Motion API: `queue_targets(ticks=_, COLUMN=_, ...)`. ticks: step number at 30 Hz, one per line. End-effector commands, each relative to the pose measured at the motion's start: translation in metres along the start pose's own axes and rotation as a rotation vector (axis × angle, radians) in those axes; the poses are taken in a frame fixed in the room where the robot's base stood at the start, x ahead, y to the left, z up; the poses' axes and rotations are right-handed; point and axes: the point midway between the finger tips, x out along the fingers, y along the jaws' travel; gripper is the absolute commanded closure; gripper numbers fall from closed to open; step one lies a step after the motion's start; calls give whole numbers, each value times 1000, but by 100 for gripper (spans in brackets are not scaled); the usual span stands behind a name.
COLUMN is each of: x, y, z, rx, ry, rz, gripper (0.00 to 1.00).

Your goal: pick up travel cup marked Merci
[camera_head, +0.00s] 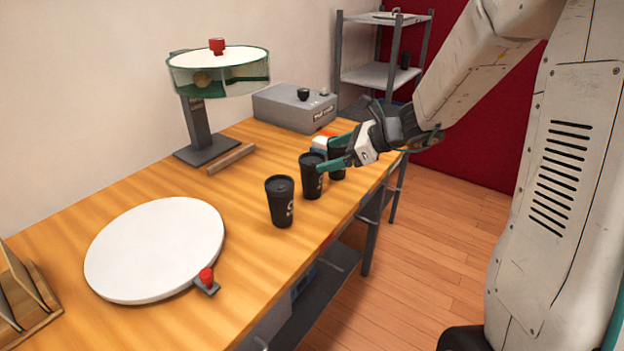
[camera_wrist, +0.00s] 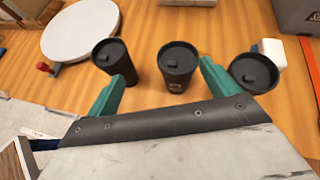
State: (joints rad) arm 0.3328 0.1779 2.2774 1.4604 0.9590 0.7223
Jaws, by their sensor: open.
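Three black lidded travel cups stand upright in a row along the table's right side. The near cup (camera_head: 281,202) and middle cup (camera_head: 311,178) carry pale markings too small to read; the far cup (camera_head: 338,172) is partly hidden by my gripper. I cannot tell which is marked Merci. My gripper (camera_head: 322,156) is open and empty at the middle cup. In the wrist view, the middle cup (camera_wrist: 178,66) appears between the green fingertips of my gripper (camera_wrist: 161,72), ahead of them. The near cup (camera_wrist: 112,57) shows left, the far cup (camera_wrist: 252,73) right.
A white round plate (camera_head: 155,249) with a red-knobbed piece lies at the table's near left. A green-rimmed round stand (camera_head: 218,80) and a grey box (camera_head: 295,108) are at the back. A small white object (camera_wrist: 271,52) sits beside the far cup.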

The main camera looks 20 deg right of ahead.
Motion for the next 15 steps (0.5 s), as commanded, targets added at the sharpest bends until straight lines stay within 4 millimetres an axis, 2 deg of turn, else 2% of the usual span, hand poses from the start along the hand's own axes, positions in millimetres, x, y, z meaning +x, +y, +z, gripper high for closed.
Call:
queue_targets(ticks=1, x=2, y=-10, z=-7, rx=54, ry=-8, rz=-23, gripper=12)
queue_targets(ticks=4, x=7, y=-21, z=-14, rx=116, ry=-19, rz=-53, gripper=12)
queue_targets(ticks=15, x=50, y=-25, z=-14, rx=128, ry=-22, rz=-57, gripper=12)
